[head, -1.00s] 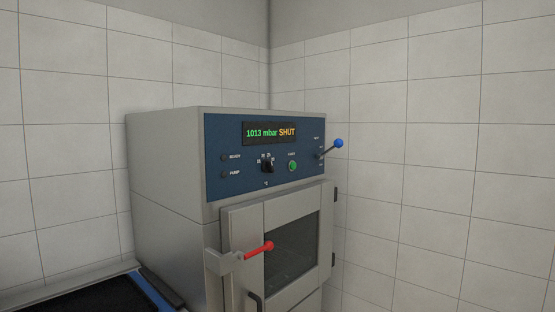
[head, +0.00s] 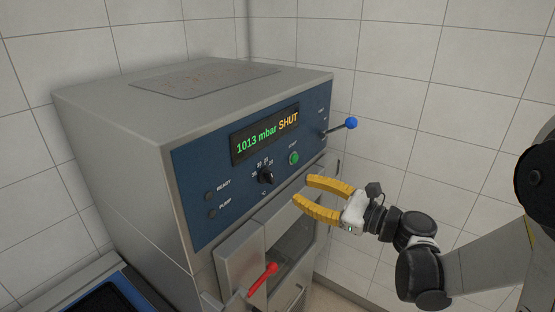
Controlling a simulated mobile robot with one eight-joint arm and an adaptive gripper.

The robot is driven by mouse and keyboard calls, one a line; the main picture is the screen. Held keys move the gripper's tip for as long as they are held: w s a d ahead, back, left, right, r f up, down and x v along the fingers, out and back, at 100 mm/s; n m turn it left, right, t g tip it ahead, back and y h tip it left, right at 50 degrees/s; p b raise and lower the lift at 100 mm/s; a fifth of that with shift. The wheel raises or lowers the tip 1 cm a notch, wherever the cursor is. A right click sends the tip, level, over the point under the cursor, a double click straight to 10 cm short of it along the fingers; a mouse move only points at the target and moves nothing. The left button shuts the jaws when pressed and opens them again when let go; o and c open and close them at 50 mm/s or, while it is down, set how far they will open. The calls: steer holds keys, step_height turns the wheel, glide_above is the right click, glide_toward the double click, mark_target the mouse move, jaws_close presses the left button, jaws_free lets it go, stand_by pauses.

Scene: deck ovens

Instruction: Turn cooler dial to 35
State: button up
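The cooler is a grey metal box with a dark blue front panel (head: 190,165) in the head view. Its black dial (head: 265,176) sits in the middle of the panel, with small white numbers around its upper side. I cannot read clearly which number the dial points at. A display (head: 265,134) above it reads "1013 mbar SHUT". My gripper (head: 299,190) has two yellow fingers, spread apart and empty. It is to the right of the dial and slightly lower, apart from it, with its fingertips towards the panel.
A green button (head: 293,158) is right of the dial. A blue-knobbed lever (head: 351,123) sticks out at the panel's right end. A red-knobbed door handle (head: 270,268) juts out below the panel. Tiled walls stand behind and to the right.

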mark_target(273, 178)
steer(key=x, duration=1)
steer(key=shift+s+a, duration=0.1)
steer(key=shift+a, duration=0.05)
jaws_close()
